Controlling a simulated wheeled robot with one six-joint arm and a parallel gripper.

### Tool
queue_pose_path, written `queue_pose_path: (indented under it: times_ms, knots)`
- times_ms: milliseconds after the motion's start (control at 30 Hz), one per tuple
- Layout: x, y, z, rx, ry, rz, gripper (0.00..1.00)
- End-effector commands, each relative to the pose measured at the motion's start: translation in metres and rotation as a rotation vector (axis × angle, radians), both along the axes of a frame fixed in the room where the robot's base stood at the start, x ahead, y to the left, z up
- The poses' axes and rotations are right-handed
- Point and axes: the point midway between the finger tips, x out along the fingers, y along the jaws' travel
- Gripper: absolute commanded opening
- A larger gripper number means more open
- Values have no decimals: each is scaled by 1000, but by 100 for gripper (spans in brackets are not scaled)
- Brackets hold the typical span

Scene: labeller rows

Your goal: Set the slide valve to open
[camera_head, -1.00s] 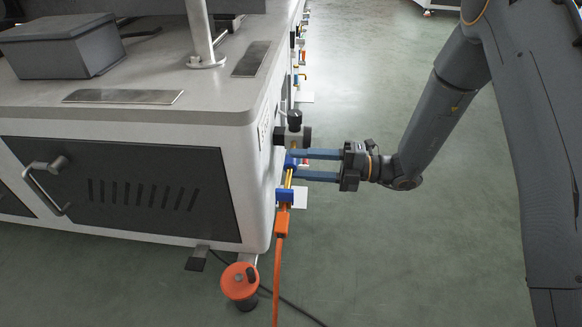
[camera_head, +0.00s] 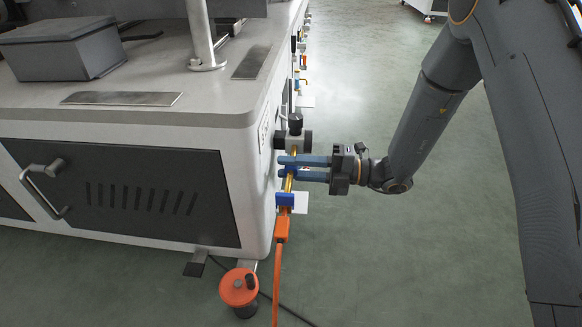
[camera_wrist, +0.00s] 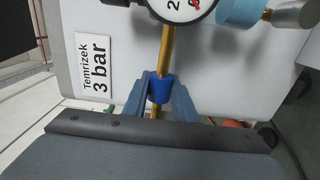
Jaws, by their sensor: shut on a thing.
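The slide valve shows as a blue sleeve (camera_wrist: 159,88) around a brass pipe (camera_wrist: 167,48) on the side of the white machine. My gripper (camera_head: 282,167) reaches in from the right, its two blue fingers shut on the sleeve. In the wrist view one finger lies on each side of the sleeve. Lower on the same line is another blue piece (camera_head: 285,199), above an orange connector (camera_head: 282,228) and hose. In the wrist view a round gauge (camera_wrist: 188,5) is partly cut off at the top. I see no open or shut marking on the sleeve.
A label reading "Temrizek 3 bar" (camera_wrist: 95,68) is on the white panel. An orange-topped canister (camera_head: 239,287) stands on the floor by the machine's corner. More fittings run along the machine's side farther back. The floor to the right is largely free.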

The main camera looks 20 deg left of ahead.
Motion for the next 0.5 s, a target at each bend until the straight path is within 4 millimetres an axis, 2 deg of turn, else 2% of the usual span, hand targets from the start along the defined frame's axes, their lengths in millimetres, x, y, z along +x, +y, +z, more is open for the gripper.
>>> queue_pose_path:
  times_ms: [233, 500]
  knots:
    - [22, 5, 1, -1, 0, 0, 0]
    - [28, 6, 0, -1, -1, -3, 0]
